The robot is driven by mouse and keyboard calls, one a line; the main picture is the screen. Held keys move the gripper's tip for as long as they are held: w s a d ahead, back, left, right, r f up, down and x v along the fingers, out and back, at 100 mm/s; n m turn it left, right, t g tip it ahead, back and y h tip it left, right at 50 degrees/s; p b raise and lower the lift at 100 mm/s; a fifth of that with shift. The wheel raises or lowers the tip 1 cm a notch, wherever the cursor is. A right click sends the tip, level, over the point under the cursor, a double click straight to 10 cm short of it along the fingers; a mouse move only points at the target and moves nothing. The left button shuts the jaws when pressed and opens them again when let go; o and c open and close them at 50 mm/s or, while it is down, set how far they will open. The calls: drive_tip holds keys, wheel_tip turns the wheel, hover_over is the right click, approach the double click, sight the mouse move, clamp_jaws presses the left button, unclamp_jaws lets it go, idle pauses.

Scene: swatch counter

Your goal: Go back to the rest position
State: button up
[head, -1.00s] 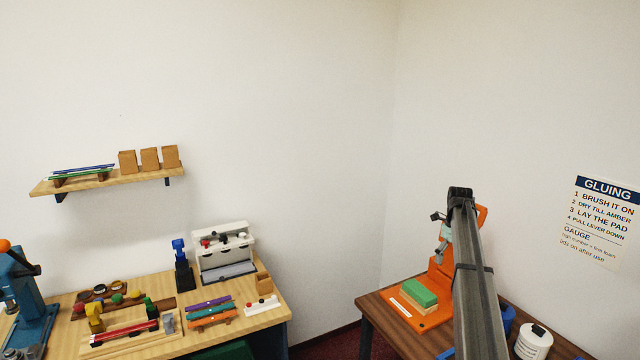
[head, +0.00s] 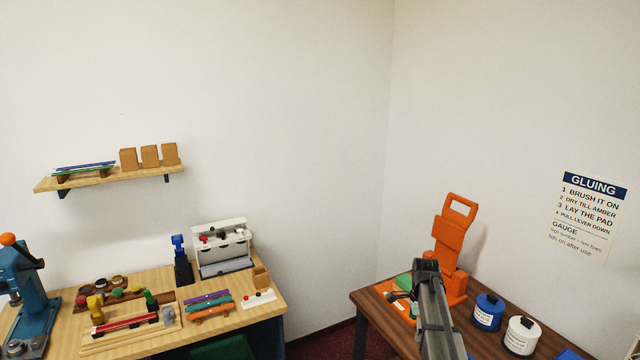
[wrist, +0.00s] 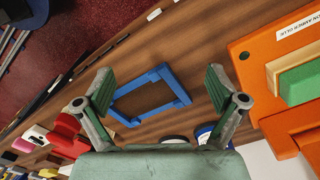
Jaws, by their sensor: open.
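My gripper (head: 402,294) shows in the head view at the end of my dark arm, in front of the orange lever press and partly covering its base. In the wrist view my gripper (wrist: 158,88) has its two green-padded fingers spread wide, with nothing between them. Below and beyond the fingers a blue rectangular frame (wrist: 143,101) lies on the brown table. The gripper appears apart from it.
The orange press (head: 452,237) stands on the dark table (head: 368,310), with a green block (wrist: 300,83) on its base. A blue jar (head: 487,312) and a white jar (head: 521,336) stand to its right. A wooden counter (head: 262,305) with tools is at left.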

drive_tip(key=s+a+f+n, duration=0.4)
drive_tip(key=s+a+n, duration=0.15)
drive_tip(key=s, duration=0.45)
drive_tip(key=s+a+f+n, duration=0.45)
drive_tip(key=s+n, duration=0.25)
drive_tip(key=s, duration=0.3)
drive_tip(key=s+a+f+n, duration=0.4)
drive_tip(key=s+f+n, duration=0.15)
drive_tip(key=s, duration=0.35)
drive_tip(key=s+f+g+b, duration=0.6)
drive_tip(key=s+f+b, duration=0.4)
drive_tip(key=s+f, duration=1.8)
drive_tip(key=shift+s+n+g, duration=0.4)
drive_tip(key=shift+s, duration=0.7)
